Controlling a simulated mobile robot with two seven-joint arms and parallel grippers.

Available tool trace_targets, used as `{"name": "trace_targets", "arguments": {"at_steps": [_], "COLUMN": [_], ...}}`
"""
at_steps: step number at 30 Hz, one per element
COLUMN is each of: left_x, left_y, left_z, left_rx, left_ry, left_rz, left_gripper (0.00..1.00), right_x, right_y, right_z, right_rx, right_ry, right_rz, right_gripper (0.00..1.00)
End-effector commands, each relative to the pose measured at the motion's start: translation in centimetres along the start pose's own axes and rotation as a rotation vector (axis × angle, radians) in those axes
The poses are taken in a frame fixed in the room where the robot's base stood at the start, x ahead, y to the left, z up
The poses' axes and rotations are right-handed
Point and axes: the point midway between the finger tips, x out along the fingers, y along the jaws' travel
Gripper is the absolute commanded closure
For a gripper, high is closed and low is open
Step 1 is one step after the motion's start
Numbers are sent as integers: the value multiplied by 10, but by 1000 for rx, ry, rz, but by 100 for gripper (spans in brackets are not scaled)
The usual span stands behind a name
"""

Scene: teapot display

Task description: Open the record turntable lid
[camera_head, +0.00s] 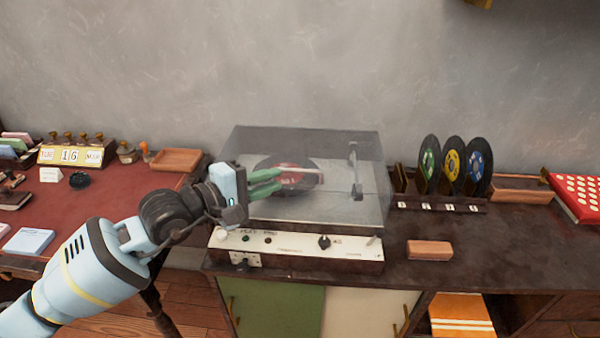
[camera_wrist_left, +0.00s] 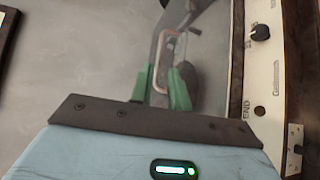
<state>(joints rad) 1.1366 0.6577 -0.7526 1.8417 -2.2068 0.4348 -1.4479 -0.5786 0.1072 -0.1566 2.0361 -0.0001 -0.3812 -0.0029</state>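The record turntable (camera_head: 295,248) stands on the dark cabinet, with a pale control panel along its front. Its clear smoky lid (camera_head: 345,140) is down over the platter, and a black record with a red label (camera_head: 298,180) shows through it. My left gripper (camera_head: 279,181) is at the left side of the lid, its green fingers pointing right. In the left wrist view the fingers (camera_wrist_left: 161,84) are apart, with the blurred lid and record beyond them. I cannot tell whether they touch the lid. My right gripper is out of view.
A rack (camera_head: 440,205) of several records stands right of the turntable. A wooden block (camera_head: 430,250) lies on the cabinet in front of it. A red desk (camera_head: 100,200) with stamps and a calendar is at the left. The wall is close behind.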

Motion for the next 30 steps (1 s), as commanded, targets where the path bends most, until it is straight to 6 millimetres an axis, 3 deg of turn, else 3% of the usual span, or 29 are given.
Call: {"name": "trace_targets", "arguments": {"at_steps": [7, 21, 30], "left_x": [11, 71, 78], "left_y": [0, 0, 0], "left_z": [1, 1, 1], "left_rx": [-5, -8, -7], "left_ry": [-2, -2, -2], "left_rz": [1, 2, 1], "left_gripper": [82, 82, 82], "right_x": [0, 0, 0], "right_y": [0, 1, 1], "right_z": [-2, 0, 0], "right_rx": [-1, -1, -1], "right_ry": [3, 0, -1], "right_rz": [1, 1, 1], "right_gripper": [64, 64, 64]}}
